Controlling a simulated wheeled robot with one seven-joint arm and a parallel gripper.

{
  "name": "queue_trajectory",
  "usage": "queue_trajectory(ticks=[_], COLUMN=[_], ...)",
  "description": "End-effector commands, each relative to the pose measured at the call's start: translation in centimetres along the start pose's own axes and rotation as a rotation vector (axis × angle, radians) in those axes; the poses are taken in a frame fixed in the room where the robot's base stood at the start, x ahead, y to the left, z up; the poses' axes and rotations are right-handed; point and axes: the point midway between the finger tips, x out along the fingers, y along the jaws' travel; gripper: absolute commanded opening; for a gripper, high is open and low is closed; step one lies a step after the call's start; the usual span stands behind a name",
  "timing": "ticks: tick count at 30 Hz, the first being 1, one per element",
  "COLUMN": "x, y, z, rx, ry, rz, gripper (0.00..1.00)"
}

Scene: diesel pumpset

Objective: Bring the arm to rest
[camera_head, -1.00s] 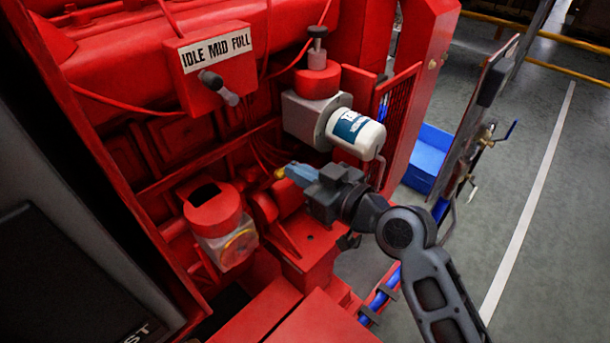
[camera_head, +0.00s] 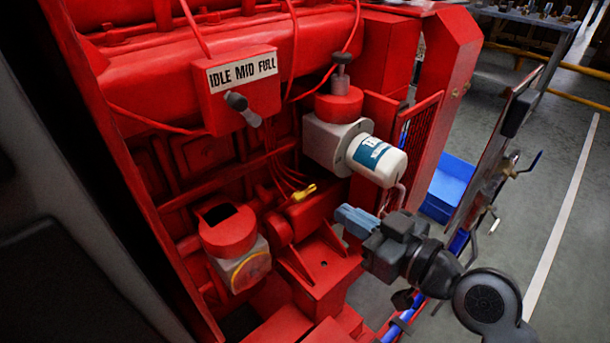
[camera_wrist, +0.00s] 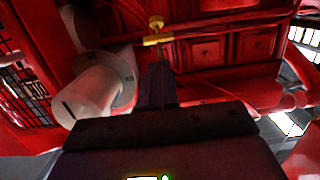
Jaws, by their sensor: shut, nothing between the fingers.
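My gripper (camera_head: 356,220) is in front of the red pumpset, below the white filter canister (camera_head: 377,160) and to the right of a small yellow fitting (camera_head: 304,193). Its blue-grey fingers are shut and hold nothing. A clear gap shows between the fingertips and the yellow fitting in the head view. In the wrist view the dark fingers (camera_wrist: 157,84) point toward the yellow fitting (camera_wrist: 157,38), with the filter canister (camera_wrist: 95,92) to the left.
A control box with a lever (camera_head: 238,90) is marked IDLE MID FULL. A red-capped housing (camera_head: 230,235) stands at lower left. A red mesh guard (camera_head: 420,135), a blue bin (camera_head: 450,185) and an upright panel (camera_head: 500,150) are at right. Open floor (camera_head: 555,225) lies beyond.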

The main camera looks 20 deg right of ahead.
Motion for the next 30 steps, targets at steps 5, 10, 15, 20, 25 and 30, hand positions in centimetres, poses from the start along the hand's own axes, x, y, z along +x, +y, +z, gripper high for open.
queue_trajectory(ticks=[5, 10, 15, 20, 25, 30], x=[-0.2, -2.6, -7.9, -13.5, -19.4, -24.7], y=[-0.1, -0.5, -1.5, -2.9, -4.8, -7.2], z=[0.1, 1.8, 4.5, 5.5, 5.0, 3.0], rx=[0.001, 0.026, 0.059, 0.071, 0.069, 0.064], ry=[-0.002, -0.045, -0.110, -0.143, -0.157, -0.153], rz=[0.003, 0.058, 0.167, 0.254, 0.311, 0.329], gripper=[0.00, 0.00, 0.00, 0.00, 0.00, 0.00])
